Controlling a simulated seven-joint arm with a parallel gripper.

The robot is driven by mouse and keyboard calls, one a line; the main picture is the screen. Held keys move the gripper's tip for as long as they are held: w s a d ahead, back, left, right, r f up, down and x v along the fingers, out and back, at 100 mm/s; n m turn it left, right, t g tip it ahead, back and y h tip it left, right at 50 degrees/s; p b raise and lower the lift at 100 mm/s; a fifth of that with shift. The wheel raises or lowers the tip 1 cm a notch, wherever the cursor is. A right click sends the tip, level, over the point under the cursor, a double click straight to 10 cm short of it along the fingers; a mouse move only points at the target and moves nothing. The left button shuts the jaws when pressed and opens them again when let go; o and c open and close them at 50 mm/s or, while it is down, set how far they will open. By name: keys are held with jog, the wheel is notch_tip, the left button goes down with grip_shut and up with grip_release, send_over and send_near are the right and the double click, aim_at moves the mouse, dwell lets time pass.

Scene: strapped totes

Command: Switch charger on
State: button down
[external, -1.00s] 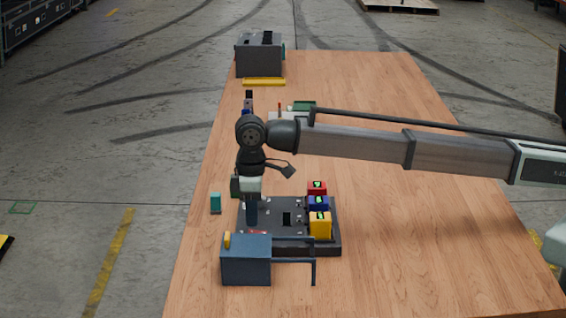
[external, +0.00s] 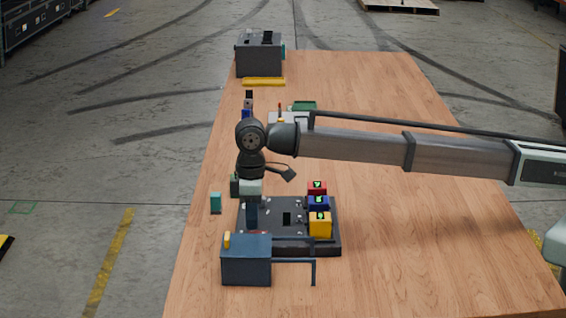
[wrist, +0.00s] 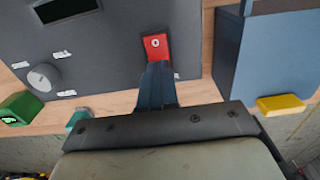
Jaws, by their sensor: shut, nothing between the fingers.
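The charger (external: 287,240) is a dark, flat box on the wooden table. Red, blue and yellow battery packs (external: 320,226) with green marks stand along its right side. In the wrist view, a red switch with a round white mark (wrist: 155,43) sits on the charger's dark panel (wrist: 110,55). My gripper (external: 251,226) points down over the charger's left part. In the wrist view my gripper (wrist: 157,70) is shut and empty, its tips at the near edge of the red switch. I cannot tell whether they touch it.
A dark blue box with a yellow piece on top (external: 246,260) stands close in front of the charger. A small teal block (external: 215,202) lies left of it. A grey case (external: 259,55) and a yellow bar (external: 264,82) are at the far end. The table's right side is clear.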

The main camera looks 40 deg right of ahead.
jog(key=shift+f, duration=0.6)
dwell(0.4)
jog(key=shift+r, duration=3.55)
